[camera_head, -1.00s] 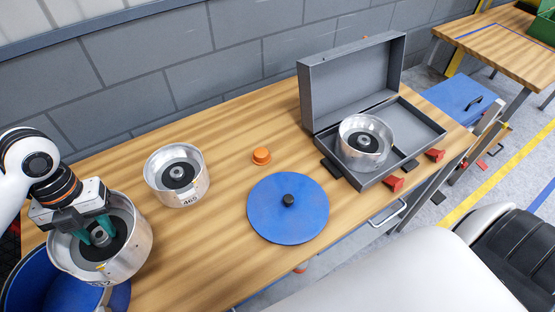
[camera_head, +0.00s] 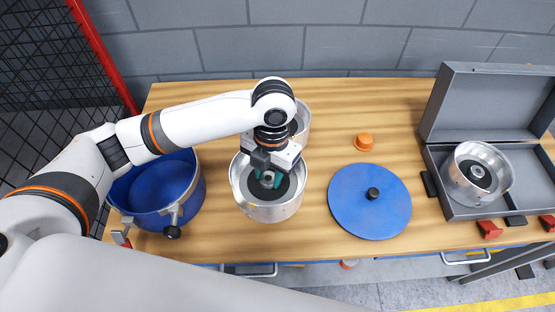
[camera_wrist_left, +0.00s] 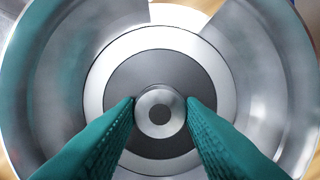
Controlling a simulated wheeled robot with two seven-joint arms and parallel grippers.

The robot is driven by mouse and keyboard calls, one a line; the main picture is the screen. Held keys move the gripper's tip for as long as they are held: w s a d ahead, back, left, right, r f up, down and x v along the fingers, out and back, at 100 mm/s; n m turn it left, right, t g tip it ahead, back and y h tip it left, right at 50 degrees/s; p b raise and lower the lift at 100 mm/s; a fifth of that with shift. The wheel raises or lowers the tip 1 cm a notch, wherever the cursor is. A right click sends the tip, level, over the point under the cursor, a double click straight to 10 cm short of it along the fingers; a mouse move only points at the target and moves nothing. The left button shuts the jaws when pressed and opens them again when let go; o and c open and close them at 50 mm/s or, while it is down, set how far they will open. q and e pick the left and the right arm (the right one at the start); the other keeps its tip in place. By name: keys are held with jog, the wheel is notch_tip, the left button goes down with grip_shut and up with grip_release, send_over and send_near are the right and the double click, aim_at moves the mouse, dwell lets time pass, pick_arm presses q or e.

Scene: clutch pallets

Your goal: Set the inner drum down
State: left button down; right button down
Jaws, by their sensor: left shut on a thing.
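The inner drum (camera_head: 255,211) is a silver metal bowl with a dark centre and a small hub. It is upright over the wooden table, right of the blue tub (camera_head: 163,222). I cannot tell whether its base touches the table. My left gripper (camera_head: 268,179) points down into the drum, its teal fingers shut on the hub (camera_wrist_left: 160,113), which the left wrist view shows between the fingertips. My right gripper is not in view.
Another silver drum (camera_head: 304,117) stands just behind, partly hidden by my arm. A blue round lid (camera_head: 369,212) and an orange knob (camera_head: 364,141) lie to the right. An open grey case (camera_head: 437,158) holds a third drum (camera_head: 479,173). Bare wood (camera_head: 318,233) shows between drum and lid.

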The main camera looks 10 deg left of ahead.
aim_at(270, 176)
pick_arm(q)
notch_tip(270, 176, down, 3)
jog(key=shift+w+f, duration=0.1)
jog(key=shift+f+p, duration=0.55)
jog(key=shift+f, duration=1.4)
jog(key=shift+f, duration=0.1)
jog(key=c, duration=0.9)
grip_release()
jog(key=shift+f, duration=0.1)
jog(key=shift+c, duration=0.2)
jog(key=shift+s, duration=0.2)
